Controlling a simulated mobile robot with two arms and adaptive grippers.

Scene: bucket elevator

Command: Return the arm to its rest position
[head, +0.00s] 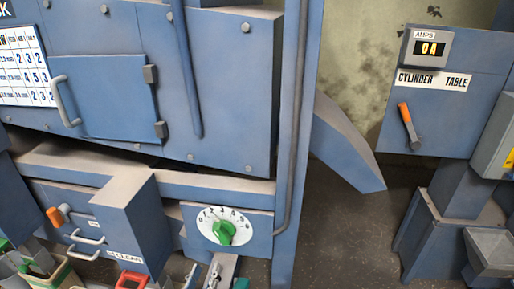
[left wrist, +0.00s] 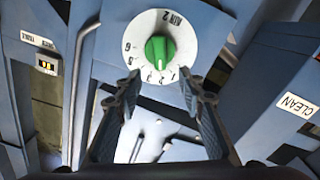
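My left gripper (head: 205,274) shows only in part at the bottom edge of the head view, below the dial with the green knob (head: 225,232). In the left wrist view its two fingers (left wrist: 160,82) are apart and nothing is held between them. The green knob (left wrist: 159,50) and its white dial (left wrist: 196,22) lie beyond the fingertips, and I see no finger closed on the knob. The dial appears upside down in that view. Most of my left arm is out of the head view. My right gripper shows in neither view.
A drawer block labelled CLEAN (head: 140,225) juts out left of the dial, with several small bins below it. A vertical blue post (head: 292,150) stands just right of the dial. Farther right is a panel with an AMPS display (head: 428,48) and an orange-handled lever (head: 408,125).

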